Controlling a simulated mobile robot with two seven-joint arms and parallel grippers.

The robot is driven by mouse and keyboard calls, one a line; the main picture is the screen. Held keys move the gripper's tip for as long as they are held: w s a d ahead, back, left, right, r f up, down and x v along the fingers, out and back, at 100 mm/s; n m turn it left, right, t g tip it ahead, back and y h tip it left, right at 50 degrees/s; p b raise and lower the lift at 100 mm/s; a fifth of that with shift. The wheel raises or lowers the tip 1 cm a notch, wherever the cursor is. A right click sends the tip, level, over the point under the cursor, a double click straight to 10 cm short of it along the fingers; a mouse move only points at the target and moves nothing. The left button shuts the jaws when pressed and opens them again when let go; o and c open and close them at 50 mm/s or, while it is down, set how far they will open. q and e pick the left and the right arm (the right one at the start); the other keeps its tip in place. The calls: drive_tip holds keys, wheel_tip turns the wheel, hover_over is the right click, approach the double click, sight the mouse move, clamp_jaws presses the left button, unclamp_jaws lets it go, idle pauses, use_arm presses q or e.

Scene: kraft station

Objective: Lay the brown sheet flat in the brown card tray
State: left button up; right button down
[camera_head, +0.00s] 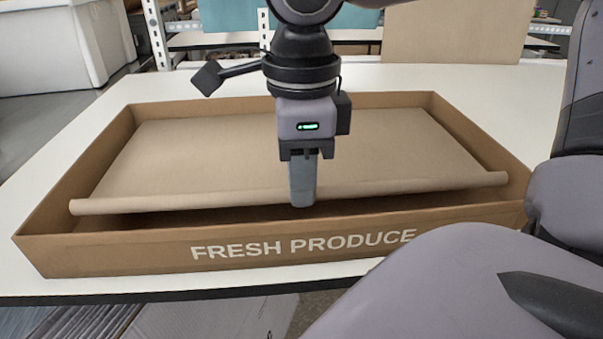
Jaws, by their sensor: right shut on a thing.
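The brown card tray (140,259), marked FRESH PRODUCE on its front wall, sits on the white table. The brown sheet (220,160) lies inside it and covers most of its floor. The sheet's near edge is curled into a roll running from left to right, behind the front wall. A dark gap shows between this edge and the front wall. My right gripper (303,203) points down at the middle of that edge and is shut on the brown sheet. Its fingers hide the gripped spot. My left gripper is not in view.
The white table (480,95) has bare room to the right and behind the tray. A brown board (455,30) stands at the back right. A white bin (60,45) is at the far left. My own arm links fill the lower right.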

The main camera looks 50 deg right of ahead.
drive_tip(key=shift+f, duration=0.1)
drive_tip(key=shift+f, duration=0.15)
idle(0.3)
drive_tip(key=shift+f+b, duration=0.9)
drive_tip(key=shift+b, duration=0.1)
drive_tip(key=shift+f, duration=0.1)
drive_tip(key=c, duration=1.1)
unclamp_jaws()
